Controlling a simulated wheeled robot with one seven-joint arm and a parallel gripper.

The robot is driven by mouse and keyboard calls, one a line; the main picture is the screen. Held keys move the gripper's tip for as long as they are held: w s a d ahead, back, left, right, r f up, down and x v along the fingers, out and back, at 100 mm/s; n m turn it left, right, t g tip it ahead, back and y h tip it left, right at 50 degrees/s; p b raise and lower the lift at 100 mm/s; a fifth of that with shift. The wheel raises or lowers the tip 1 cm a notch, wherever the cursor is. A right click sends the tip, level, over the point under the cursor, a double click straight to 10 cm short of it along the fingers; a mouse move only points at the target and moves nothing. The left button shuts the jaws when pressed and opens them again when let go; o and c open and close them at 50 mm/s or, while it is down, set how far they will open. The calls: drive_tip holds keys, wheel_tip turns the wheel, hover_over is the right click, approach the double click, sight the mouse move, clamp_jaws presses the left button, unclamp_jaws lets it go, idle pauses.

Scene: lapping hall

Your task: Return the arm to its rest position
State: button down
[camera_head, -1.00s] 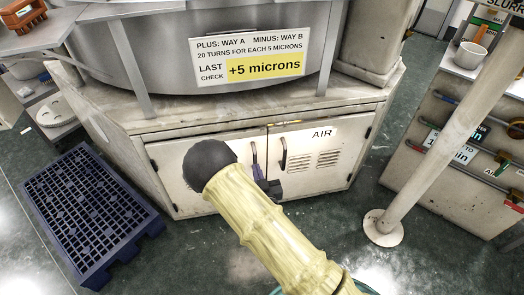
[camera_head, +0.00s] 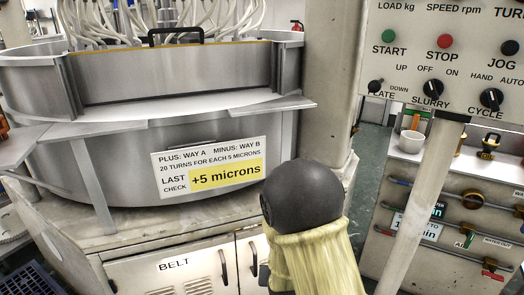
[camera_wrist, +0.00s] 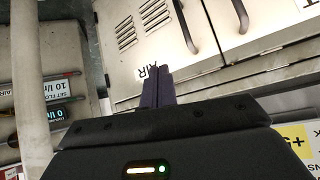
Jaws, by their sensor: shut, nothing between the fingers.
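My gripper (camera_wrist: 158,72) shows in the wrist view with its two dark fingers together and nothing between them. It is in front of the pale cabinet doors (camera_wrist: 228,30), near the AIR lettering; I cannot tell the exact gap. In the head view my arm, in a pale yellow sleeve with a dark rounded end, rises from the bottom right of centre. It hides most of my gripper there; only a dark bit shows at its left edge.
A large steel lapping machine (camera_head: 190,75) with a projecting ledge (camera_head: 175,117) fills the left. A control panel (camera_head: 445,50) hangs at upper right on a pale post (camera_head: 415,200). Dark floor shows between machine and bench.

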drive_tip(key=s+d+r+g, duration=0.3)
drive_tip(key=s+d+r, duration=0.2)
drive_tip(key=s, duration=0.3)
drive_tip(key=s+d+r+g, duration=0.35)
drive_tip(key=s+d, duration=0.25)
drive_tip(key=s, duration=0.2)
drive_tip(key=w+r+p+v, duration=0.1)
drive_tip(key=w+p+v, duration=0.2)
drive_tip(key=p+v, duration=1.2)
drive_tip(key=w+a+p+v, duration=0.1)
drive_tip(key=w+p+v, duration=0.3)
drive_tip(key=p+v, duration=1.1)
drive_tip(key=shift+s+r+n+p, duration=0.25)
drive_tip(key=shift+r+n+p, duration=0.15)
drive_tip(key=shift+r+p, duration=0.25)
